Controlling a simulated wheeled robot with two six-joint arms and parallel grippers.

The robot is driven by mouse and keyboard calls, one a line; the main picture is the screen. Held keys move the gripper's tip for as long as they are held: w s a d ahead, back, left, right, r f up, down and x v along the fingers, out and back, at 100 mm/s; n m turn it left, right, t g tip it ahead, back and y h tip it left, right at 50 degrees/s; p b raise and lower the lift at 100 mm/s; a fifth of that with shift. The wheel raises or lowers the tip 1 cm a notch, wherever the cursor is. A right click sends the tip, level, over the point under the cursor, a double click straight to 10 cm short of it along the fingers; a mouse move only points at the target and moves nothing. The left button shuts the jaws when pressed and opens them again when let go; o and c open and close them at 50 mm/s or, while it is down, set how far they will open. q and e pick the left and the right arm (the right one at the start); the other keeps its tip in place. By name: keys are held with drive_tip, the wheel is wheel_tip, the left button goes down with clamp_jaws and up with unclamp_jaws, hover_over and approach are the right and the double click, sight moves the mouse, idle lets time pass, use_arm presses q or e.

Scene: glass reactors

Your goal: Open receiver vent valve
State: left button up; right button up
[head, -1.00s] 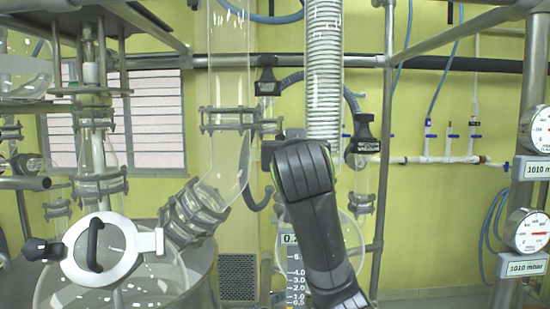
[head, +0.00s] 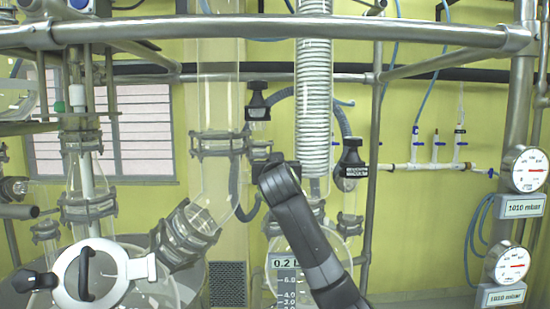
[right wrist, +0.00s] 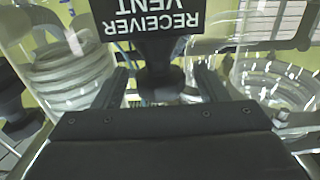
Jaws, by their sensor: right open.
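The receiver vent valve shows in the right wrist view as a black knob (right wrist: 160,82) under a black label (right wrist: 152,20) reading "RECEIVER VENT" upside down. My right gripper (right wrist: 163,74) is open, with one finger on each side of the knob. I cannot tell whether either finger touches it. In the head view my right arm comes up from below, its black wrist in front of the glassware, hiding the fingers. A black valve part (head: 258,155) shows just behind the wrist; I cannot tell whether it is the same valve. My left gripper is not in view.
A metal rail (head: 430,35) crosses the top of the head view. Glass tubes (head: 215,100) and a coiled condenser (head: 313,100) stand behind my wrist. Another black-handled valve (head: 350,158) is to its right. Gauges (head: 528,168) are at far right, a round white hatch (head: 115,262) lower left.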

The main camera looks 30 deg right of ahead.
drive_tip(key=shift+w+d, duration=0.3)
drive_tip(key=shift+w, duration=0.15)
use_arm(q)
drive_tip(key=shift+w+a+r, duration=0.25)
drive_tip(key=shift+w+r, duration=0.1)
use_arm(e)
drive_tip(key=shift+c, duration=0.3)
drive_tip(key=c, duration=0.9)
drive_tip(key=shift+d+n+t+y, duration=0.15)
drive_tip(key=shift+n+t+y, duration=0.65)
drive_tip(key=shift+n+y, duration=0.65)
use_arm(q)
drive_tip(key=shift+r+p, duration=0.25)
drive_tip(key=shift+p, duration=0.15)
use_arm(e)
drive_tip(key=shift+n+t+y, duration=0.4)
drive_tip(key=shift+n+y, duration=0.45)
drive_tip(key=shift+y, duration=1)
